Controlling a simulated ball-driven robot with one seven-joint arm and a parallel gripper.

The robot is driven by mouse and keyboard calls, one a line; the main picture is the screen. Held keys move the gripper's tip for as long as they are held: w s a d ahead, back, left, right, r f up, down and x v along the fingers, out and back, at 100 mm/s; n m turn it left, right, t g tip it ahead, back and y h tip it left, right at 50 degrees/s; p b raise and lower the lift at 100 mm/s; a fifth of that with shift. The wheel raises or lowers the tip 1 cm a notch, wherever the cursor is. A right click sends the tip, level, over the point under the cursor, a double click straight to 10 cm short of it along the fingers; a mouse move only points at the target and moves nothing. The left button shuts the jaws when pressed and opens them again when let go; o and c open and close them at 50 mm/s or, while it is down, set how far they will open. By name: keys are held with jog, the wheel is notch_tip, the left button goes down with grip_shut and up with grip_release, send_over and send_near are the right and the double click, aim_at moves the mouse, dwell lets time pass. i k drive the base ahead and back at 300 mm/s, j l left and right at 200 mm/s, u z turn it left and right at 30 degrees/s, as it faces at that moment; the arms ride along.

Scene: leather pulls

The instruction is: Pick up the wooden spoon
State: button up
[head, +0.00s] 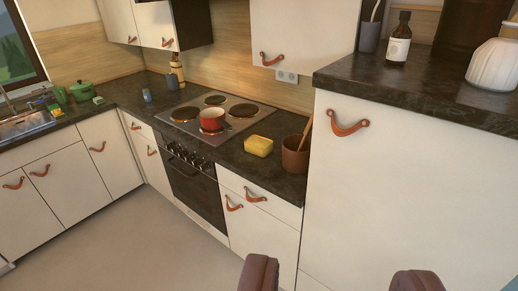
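A light wooden handle (305,133), which looks like the wooden spoon, leans up to the right out of a brown pot (294,158). The pot stands on the dark counter against the side of the tall white cabinet. The handle's lower end is hidden inside the pot. Another thin utensil (374,10) stands in a dark grey cup on the high counter; its top is cut off. My gripper (337,279) shows as two reddish-brown fingertips at the bottom edge. They are wide apart with nothing between them. The gripper appears below and nearer than the pot.
A yellow box (259,146) sits left of the pot. A red saucepan (213,121) is on the hob (215,112). The tall white cabinet (400,190) with a leather pull blocks the right. A brown bottle (398,42) and white vase (495,62) stand on top. The floor (140,245) is clear.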

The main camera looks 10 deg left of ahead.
aim_at(309, 128)
jog(key=i+j+z, duration=0.15)
jog(key=i, duration=0.55)
jog(key=i+j+z, duration=0.15)
jog(key=i+j, duration=0.3)
jog(key=i, duration=0.2)
jog(key=i+j+z, duration=0.15)
jog(key=i+j, duration=0.3)
jog(key=i, duration=0.2)
jog(key=i+j+z, duration=0.2)
jog(key=i+j, duration=0.3)
jog(key=i, duration=0.1)
